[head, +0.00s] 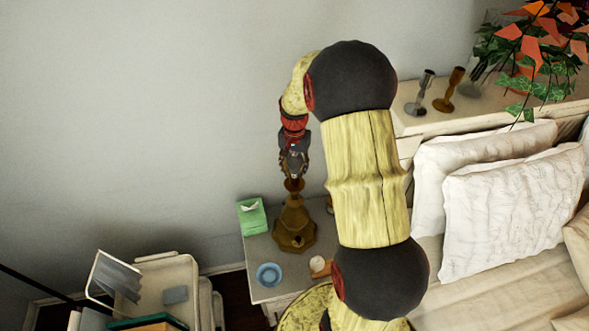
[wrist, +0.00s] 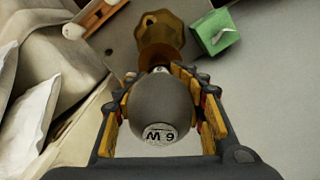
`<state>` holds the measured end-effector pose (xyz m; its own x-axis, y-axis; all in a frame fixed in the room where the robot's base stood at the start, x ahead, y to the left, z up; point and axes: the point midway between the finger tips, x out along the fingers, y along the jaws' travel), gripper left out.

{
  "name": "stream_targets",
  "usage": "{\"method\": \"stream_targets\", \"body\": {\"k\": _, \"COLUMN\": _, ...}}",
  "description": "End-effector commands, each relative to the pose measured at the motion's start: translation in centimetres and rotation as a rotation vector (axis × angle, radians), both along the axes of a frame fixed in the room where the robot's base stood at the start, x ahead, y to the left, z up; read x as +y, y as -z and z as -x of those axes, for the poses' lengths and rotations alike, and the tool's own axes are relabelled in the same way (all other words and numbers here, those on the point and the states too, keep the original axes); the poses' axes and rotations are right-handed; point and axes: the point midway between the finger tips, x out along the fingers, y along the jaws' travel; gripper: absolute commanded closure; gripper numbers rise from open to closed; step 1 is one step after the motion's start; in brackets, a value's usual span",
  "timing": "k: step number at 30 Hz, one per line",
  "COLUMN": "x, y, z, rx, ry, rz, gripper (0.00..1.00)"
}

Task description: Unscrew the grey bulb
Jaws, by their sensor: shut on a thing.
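The grey bulb (wrist: 160,108) fills the middle of the wrist view, with a printed label on its rounded end. My gripper (wrist: 162,112) has a finger on each side of the bulb and is shut on it. The brown lamp base (head: 295,225) stands upright on the nightstand, and it also shows behind the bulb in the wrist view (wrist: 162,35). In the head view my gripper (head: 294,160) points down right above the lamp's stem, and the bulb is mostly hidden there. I cannot tell whether the bulb still sits in the socket.
The nightstand (head: 262,255) also carries a green tissue box (head: 252,218) and a blue bowl (head: 269,274) close to the lamp. The bed with white pillows (head: 505,210) is to the right. A cart (head: 180,275) stands at the lower left. The wall is behind.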

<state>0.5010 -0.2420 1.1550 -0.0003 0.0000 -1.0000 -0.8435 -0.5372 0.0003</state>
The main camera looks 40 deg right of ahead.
Motion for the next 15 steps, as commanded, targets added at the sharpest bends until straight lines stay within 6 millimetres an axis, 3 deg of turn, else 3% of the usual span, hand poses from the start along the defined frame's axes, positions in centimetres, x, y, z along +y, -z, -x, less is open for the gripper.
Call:
{"method": "stream_targets", "body": {"k": 10, "x": -0.01, "y": -0.02, "z": 0.0, "rx": 0.0, "ry": -0.258, "rz": 0.0, "gripper": 0.87}}
{"method": "stream_targets", "body": {"k": 15, "x": -0.01, "y": -0.02, "z": 0.0, "rx": 0.0, "ry": -0.301, "rz": 0.0, "gripper": 0.87}}
